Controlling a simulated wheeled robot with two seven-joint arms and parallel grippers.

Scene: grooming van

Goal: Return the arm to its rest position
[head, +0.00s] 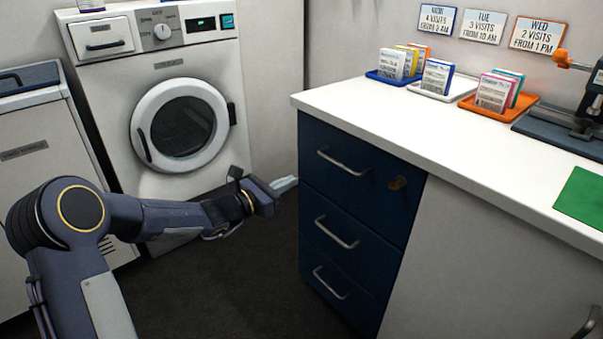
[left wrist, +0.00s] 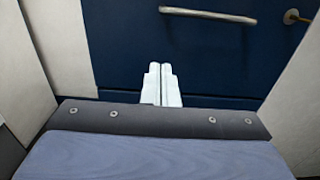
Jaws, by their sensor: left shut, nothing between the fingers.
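My left arm reaches in from the left of the head view. Its gripper (head: 286,184) is shut and empty, with pale fingers held together. It hangs in the air in front of the washing machine and beside the left edge of the blue drawers (head: 352,205). In the left wrist view the shut fingers (left wrist: 161,84) point toward the blue drawer front (left wrist: 130,40), below a metal handle (left wrist: 208,15). I cannot tell from the views how far the fingertips are from the drawer. My right gripper does not show.
A white counter (head: 440,128) tops the drawers. It bears a blue tray (head: 393,79), a white tray (head: 443,92) and an orange tray (head: 498,108) with cards, and a green mat (head: 583,205). The washing machine (head: 160,75) stands behind my arm. The dark floor (head: 230,285) is clear.

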